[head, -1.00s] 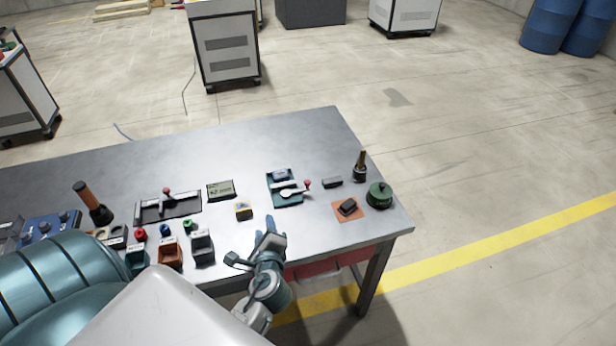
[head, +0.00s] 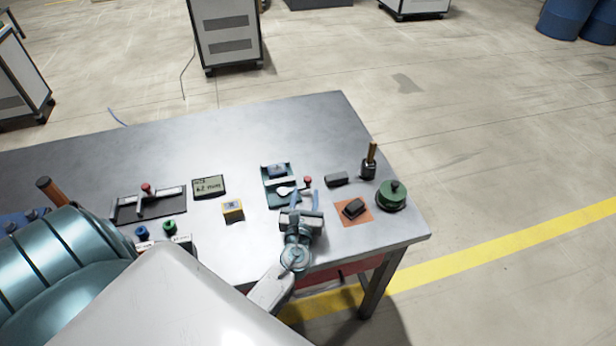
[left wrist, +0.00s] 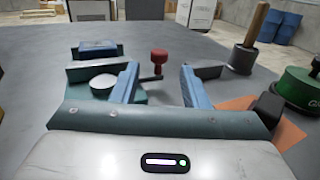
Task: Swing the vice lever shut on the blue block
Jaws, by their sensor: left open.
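The vice lever ends in a red knob (head: 307,181), which sticks up at the vice's right side. In the left wrist view the red knob (left wrist: 159,57) shows between my fingertips, a little beyond them. My left gripper (head: 304,198) is open, with blue fingers (left wrist: 160,78) on either side of the lever's line. I cannot tell whether it touches. My right gripper is not in view.
Right of the vice are a dark block (head: 336,179), an orange pad (head: 352,214) with a black piece, a wooden-handled tool (head: 369,162) and a green round container (head: 391,196). The far bench is clear.

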